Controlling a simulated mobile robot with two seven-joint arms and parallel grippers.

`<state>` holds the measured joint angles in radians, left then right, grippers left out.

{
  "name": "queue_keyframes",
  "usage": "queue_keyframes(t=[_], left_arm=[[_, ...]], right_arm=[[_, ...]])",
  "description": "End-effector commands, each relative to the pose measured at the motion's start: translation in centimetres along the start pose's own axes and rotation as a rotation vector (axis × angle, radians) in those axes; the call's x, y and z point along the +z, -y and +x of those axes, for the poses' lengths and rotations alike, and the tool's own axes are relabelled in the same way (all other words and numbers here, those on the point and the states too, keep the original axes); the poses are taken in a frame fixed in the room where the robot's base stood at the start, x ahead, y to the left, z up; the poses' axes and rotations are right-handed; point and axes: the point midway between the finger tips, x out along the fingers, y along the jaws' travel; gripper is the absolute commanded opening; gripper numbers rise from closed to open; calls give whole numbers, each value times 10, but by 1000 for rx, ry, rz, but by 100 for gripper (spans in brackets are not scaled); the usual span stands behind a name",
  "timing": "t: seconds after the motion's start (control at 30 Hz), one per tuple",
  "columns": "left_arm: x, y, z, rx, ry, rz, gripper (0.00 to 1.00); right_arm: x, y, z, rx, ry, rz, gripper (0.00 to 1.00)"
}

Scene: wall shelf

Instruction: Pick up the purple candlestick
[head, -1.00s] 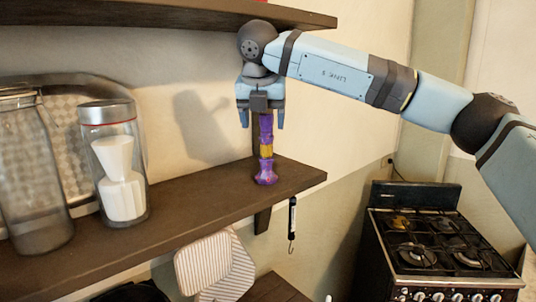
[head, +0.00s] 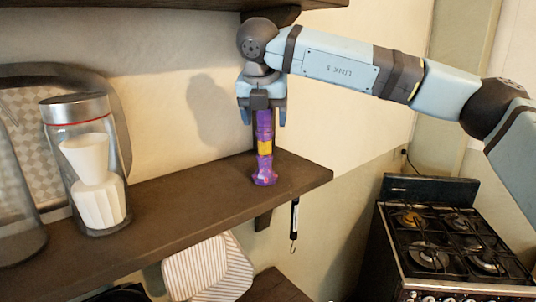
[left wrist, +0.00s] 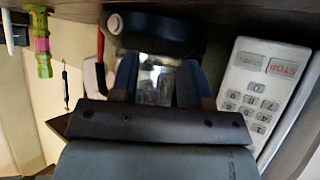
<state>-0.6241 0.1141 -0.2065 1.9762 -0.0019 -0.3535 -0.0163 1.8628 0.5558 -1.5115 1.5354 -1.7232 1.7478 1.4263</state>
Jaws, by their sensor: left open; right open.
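The purple candlestick (head: 265,170) with a yellow-gold band stands upright near the right end of the wooden shelf in the head view. My right gripper (head: 263,117) points down over it, open, with one finger on each side of its top. The candlestick's upper end is hidden by the gripper body. My left gripper (left wrist: 157,88) shows only in the left wrist view, with its two fingers apart and a blurred shiny surface seen between them. A green and pink stick-shaped thing (left wrist: 42,45) is at the upper left there; I cannot tell whether it is the candlestick.
A glass jar (head: 93,170) with white contents stands left on the shelf (head: 190,205), beside another jar and a patterned tray. A black gas stove (head: 440,240) is at lower right. A keypad panel (left wrist: 255,95) is right of my left gripper.

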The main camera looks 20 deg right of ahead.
Motion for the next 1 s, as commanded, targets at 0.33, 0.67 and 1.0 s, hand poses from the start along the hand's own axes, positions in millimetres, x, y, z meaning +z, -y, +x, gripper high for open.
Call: queue_keyframes(t=[0.33,0.67,1.0], left_arm=[[-1,0,0,2,-2,4,43],[6,4,-4,2,10,18,43],[5,0,-4,3,9,5,43]], right_arm=[[-7,-2,6,-2,0,4,69],[-6,-2,6,-1,0,4,5],[-5,-1,4,0,1,4,5]])
